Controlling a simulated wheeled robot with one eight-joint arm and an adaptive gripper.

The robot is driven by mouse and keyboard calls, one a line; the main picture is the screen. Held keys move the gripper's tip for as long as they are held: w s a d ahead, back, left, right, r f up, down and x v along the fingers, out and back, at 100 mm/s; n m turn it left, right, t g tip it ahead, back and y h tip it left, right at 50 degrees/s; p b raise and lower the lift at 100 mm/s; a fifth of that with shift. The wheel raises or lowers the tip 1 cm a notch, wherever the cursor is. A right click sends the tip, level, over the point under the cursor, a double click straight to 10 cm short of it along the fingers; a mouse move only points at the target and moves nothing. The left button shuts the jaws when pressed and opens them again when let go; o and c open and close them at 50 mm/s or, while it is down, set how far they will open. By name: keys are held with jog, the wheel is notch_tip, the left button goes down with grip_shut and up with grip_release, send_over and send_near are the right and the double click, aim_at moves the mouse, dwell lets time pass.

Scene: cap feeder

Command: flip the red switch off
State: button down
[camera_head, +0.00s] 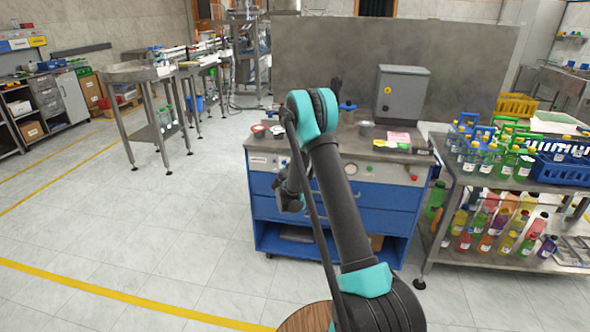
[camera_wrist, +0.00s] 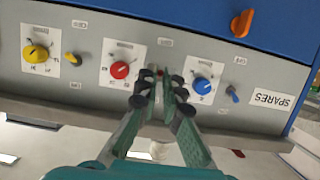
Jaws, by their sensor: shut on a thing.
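In the wrist view, a grey panel (camera_wrist: 250,62) carries a row of coloured controls and appears upside down. A red knob (camera_wrist: 120,70) on a white plate sits just left of my gripper (camera_wrist: 160,90). The two fingers are close together at the panel, shut on the red switch (camera_wrist: 160,72). Only a small red bit of the switch shows between the fingertips. The fingers hide most of it, so I cannot tell its position. In the head view, my arm reaches toward the workbench and my fingertips are hidden.
A yellow knob (camera_wrist: 36,52) and yellow switch (camera_wrist: 72,59) lie left; a blue knob (camera_wrist: 202,86) and blue switch (camera_wrist: 232,94) lie right. An orange handle (camera_wrist: 242,23) sticks out nearby. The workbench (camera_head: 335,192) has a bottle-filled rack (camera_head: 500,187) to its right. Open floor lies left.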

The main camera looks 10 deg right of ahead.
jog(key=c, duration=1.7)
grip_release()
jog(key=shift+s, duration=0.1)
jog(key=v, duration=1.2)
jog(key=shift+f, duration=0.1)
jog(key=s+d+r+g, duration=0.3)
jog(key=s+d, duration=0.2)
jog(key=s, duration=0.4)
jog(key=s+d+r+g, duration=0.25)
jog(key=s+d, duration=0.25)
jog(key=s, duration=0.4)
jog(key=s+a+f+n+g+y, duration=0.1)
jog(key=s+g+y, duration=0.1)
jog(key=s, duration=1.1)
jog(key=s+a+f+n+g+y, duration=0.1)
jog(key=s+f+n+g+y, duration=0.1)
jog(key=s, duration=1.1)
jog(key=shift+n+y, duration=0.3)
